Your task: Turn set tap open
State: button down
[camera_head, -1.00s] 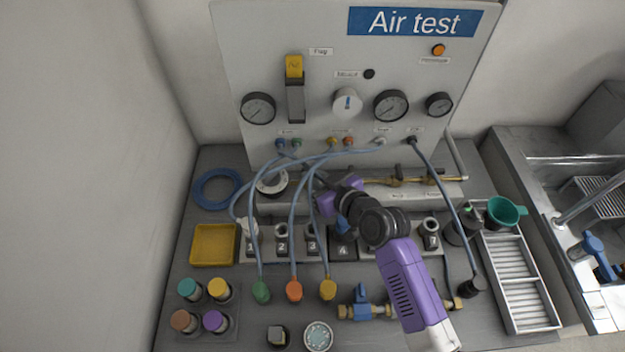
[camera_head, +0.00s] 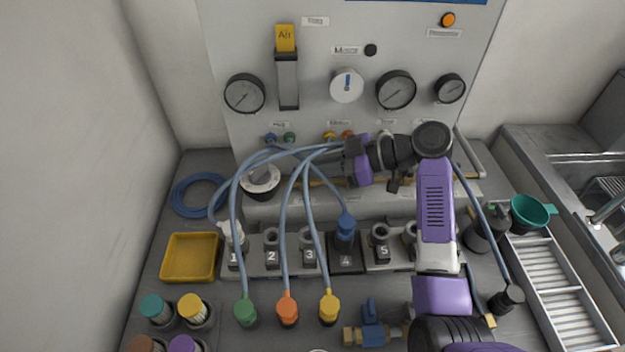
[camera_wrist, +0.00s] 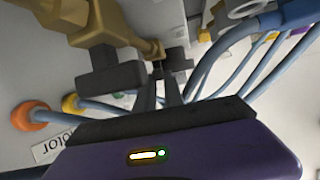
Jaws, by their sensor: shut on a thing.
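My gripper (camera_wrist: 160,88) is at the brass pipe (camera_wrist: 105,22) in the wrist view. Its two dark fingers are close together and shut on a small dark part that looks like the set tap's handle (camera_wrist: 176,62). The fingertips partly hide it, so its exact angle is hard to tell. Another dark lever (camera_wrist: 112,75) on brass shows just left of the fingers. In the head view my gripper (camera_head: 345,160) reaches left along the pipe (camera_head: 318,182) below the panel's gauges. My own wrist covers most of the pipe there, and the tap is hidden.
Blue hoses (camera_head: 285,215) arch close to the gripper's left, ending in green, orange and yellow plugs. A blue plug (camera_head: 347,226) sits in socket 4. A black hose plug (camera_head: 506,299) and a green funnel (camera_head: 531,212) are at right. A yellow tray (camera_head: 190,257) is at left.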

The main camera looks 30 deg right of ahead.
jog(key=shift+w+d+f+n+g+y+b, duration=0.15)
jog(key=shift+n+g+y+b, duration=0.15)
jog(key=shift+n+g+b, duration=0.3)
jog(key=shift+f+n+g+y+b, duration=0.1)
jog(key=shift+n+g+y+b, duration=0.2)
jog(key=shift+n+g+b, duration=0.25)
jog(key=shift+r, duration=0.1)
jog(key=c, duration=1.4)
grip_release()
jog(key=shift+c, duration=0.2)
jog(key=shift+r, duration=0.1)
notch_tip(320, 180, up, 20)
